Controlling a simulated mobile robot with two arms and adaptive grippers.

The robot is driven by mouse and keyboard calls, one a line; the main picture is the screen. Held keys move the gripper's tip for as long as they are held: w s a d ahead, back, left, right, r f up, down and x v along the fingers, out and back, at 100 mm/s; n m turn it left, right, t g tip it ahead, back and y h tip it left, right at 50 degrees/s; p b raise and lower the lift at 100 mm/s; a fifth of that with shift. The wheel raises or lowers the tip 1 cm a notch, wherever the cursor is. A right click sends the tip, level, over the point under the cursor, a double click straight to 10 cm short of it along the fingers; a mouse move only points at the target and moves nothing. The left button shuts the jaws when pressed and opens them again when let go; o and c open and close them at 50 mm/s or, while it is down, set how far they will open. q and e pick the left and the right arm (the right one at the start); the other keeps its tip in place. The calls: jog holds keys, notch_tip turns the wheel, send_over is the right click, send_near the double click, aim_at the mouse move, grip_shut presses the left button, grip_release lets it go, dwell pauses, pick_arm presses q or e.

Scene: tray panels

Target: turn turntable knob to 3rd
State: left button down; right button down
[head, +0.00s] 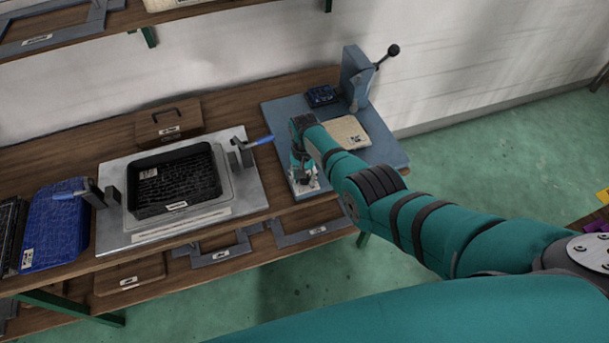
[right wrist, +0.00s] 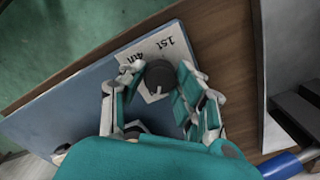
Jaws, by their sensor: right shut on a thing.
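The knob (right wrist: 160,74) is a dark grey round piece in the right wrist view. It stands on a white label plate (right wrist: 150,47) at the edge of a blue-grey board (right wrist: 62,115). The words "1st" and "4th" show upside down on the plate; the other marks are hidden. My right gripper (right wrist: 159,80) has its fingers on both sides of the knob and is shut on it. In the head view my right gripper (head: 304,178) points down at the board's front left corner and hides the knob. My left gripper is not in view.
A blue-grey press with a black-balled lever (head: 357,75) stands on the board, beside a small dark blue tray (head: 321,96) and a beige panel (head: 347,133). Left of it, a metal plate (head: 112,233) holds a black tray (head: 175,205) between blue-handled clamps (head: 252,144).

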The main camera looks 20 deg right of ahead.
jog(key=shift+w+r, duration=0.1)
dwell(0.5)
jog(key=c, duration=0.9)
grip_release()
jog(key=shift+c, duration=0.2)
notch_tip(320, 180, up, 12)
